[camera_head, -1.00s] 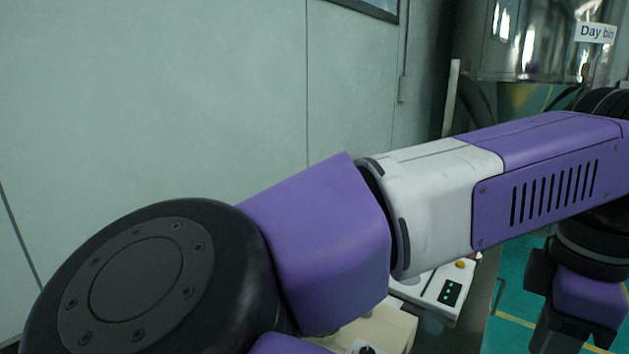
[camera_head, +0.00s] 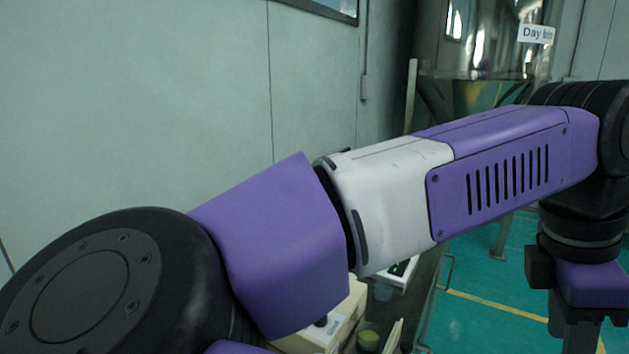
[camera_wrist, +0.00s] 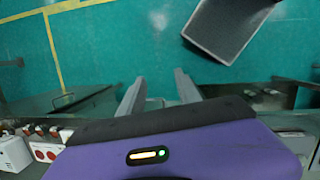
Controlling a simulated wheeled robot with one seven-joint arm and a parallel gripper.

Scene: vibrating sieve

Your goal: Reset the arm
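My purple and white arm (camera_head: 390,200) stretches across the head view from the lower left to the right, then bends down. The wrist end hangs at the lower right, and its tip is cut off by the bottom edge. My gripper (camera_wrist: 160,75) shows in the wrist view, with its two grey fingers well apart and nothing between them. It points out over the green floor (camera_wrist: 120,45).
A worktop with a beige box (camera_head: 340,318) and a cup (camera_head: 368,338) lies behind and below my arm. A steel vessel signed "Day bin" (camera_head: 537,35) stands at the back right. The wrist view shows a dark grey panel (camera_wrist: 228,28) and red and white switch boxes (camera_wrist: 42,152).

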